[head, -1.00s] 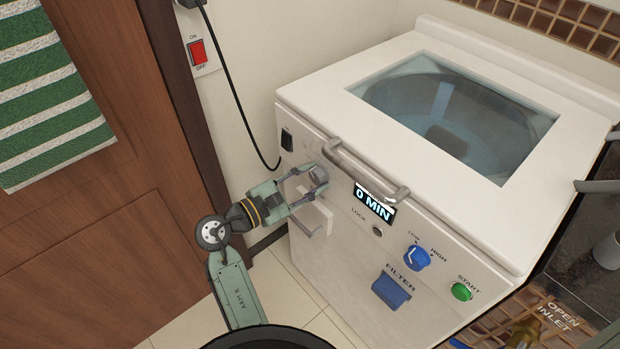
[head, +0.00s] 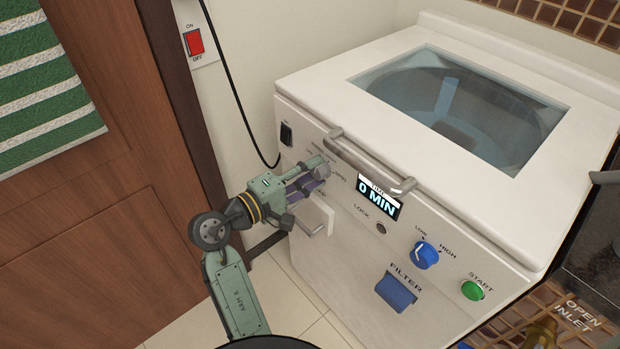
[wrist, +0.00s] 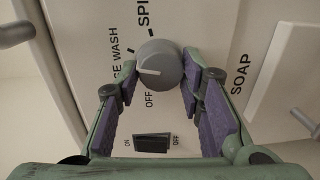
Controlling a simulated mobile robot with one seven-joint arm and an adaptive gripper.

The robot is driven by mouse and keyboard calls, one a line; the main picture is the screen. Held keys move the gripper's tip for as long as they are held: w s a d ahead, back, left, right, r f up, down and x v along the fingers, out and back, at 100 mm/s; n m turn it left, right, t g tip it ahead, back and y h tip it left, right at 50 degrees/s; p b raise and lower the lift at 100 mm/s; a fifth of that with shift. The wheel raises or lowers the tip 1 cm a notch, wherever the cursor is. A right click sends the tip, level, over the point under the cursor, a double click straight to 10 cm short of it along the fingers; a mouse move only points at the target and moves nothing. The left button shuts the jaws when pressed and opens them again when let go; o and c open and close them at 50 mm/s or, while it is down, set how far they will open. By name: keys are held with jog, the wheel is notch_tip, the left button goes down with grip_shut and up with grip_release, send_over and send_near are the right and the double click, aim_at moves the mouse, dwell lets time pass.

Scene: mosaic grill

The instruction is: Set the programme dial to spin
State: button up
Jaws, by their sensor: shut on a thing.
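The programme dial is a round grey knob on the white washer's front panel (head: 345,270), near its upper left, and it shows large in the wrist view (wrist: 160,64). Its white pointer line points left in the wrist view, towards the space between the OFF and wash labels. The partly cut-off spin label (wrist: 143,14) is above the dial there. My gripper (head: 314,172) has its purple-padded fingers on either side of the dial, shut on it. In the head view the fingers hide most of the dial.
A soap drawer (head: 315,216) sticks out just below my gripper. A metal lid handle (head: 370,166) juts out to its right. A black rocker switch (head: 286,134) is left of the dial. A power cord (head: 235,95) hangs by the wall.

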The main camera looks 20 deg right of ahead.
jog(key=m+b, duration=0.2)
jog(key=m, duration=0.1)
jog(key=m+b, duration=0.3)
jog(key=shift+f+t+b, duration=0.2)
jog(key=shift+t+b, duration=0.1)
jog(key=m+b, duration=0.3)
jog(key=b, duration=0.1)
jog(key=shift+s+r+m, duration=0.1)
jog(key=shift+s+m, duration=0.05)
jog(key=shift+m, duration=0.25)
jog(key=shift+r+m+b, duration=0.15)
jog(key=shift+m+b, duration=0.85)
jog(key=shift+t, duration=0.4)
jog(key=o, duration=1.2)
jog(key=shift+c, duration=0.2)
jog(key=v, duration=1.2)
jog(key=shift+r, duration=0.1)
